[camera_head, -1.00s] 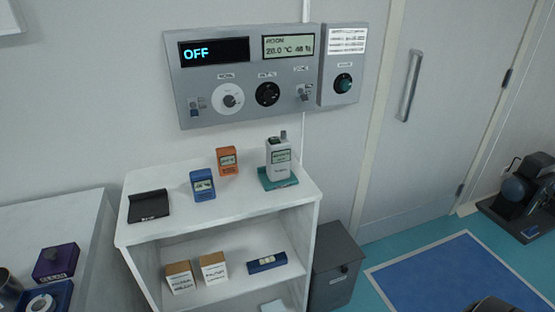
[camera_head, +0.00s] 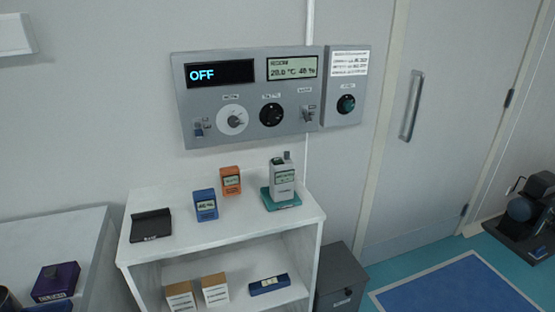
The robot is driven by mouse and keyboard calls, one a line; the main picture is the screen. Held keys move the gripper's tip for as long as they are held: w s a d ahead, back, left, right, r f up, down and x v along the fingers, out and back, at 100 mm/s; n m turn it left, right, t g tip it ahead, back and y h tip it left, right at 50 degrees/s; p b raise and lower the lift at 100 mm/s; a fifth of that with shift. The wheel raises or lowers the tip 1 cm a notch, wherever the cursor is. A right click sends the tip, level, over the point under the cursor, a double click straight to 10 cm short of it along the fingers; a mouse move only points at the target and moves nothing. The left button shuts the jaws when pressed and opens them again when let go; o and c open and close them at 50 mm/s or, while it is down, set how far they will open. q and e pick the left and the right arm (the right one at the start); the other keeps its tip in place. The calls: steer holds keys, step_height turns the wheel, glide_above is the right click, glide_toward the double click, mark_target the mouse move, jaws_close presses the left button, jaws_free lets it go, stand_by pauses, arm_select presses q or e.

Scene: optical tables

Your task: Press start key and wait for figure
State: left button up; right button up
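A grey control panel (camera_head: 250,140) hangs on the wall above a white shelf. Its left display (camera_head: 220,74) reads OFF, and its right display (camera_head: 292,67) shows room temperature and humidity. Below these are a white round dial (camera_head: 232,120), a black round knob (camera_head: 271,114), and small switches at the left (camera_head: 199,128) and right (camera_head: 308,115). Neither gripper is in view.
The white shelf (camera_head: 300,222) holds a black stand (camera_head: 150,225), a blue meter (camera_head: 205,205), an orange meter (camera_head: 231,181) and a grey handheld device (camera_head: 282,182) on a teal base. Small boxes sit below. A grey bin (camera_head: 340,275) stands right of it, before a door (camera_head: 440,120).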

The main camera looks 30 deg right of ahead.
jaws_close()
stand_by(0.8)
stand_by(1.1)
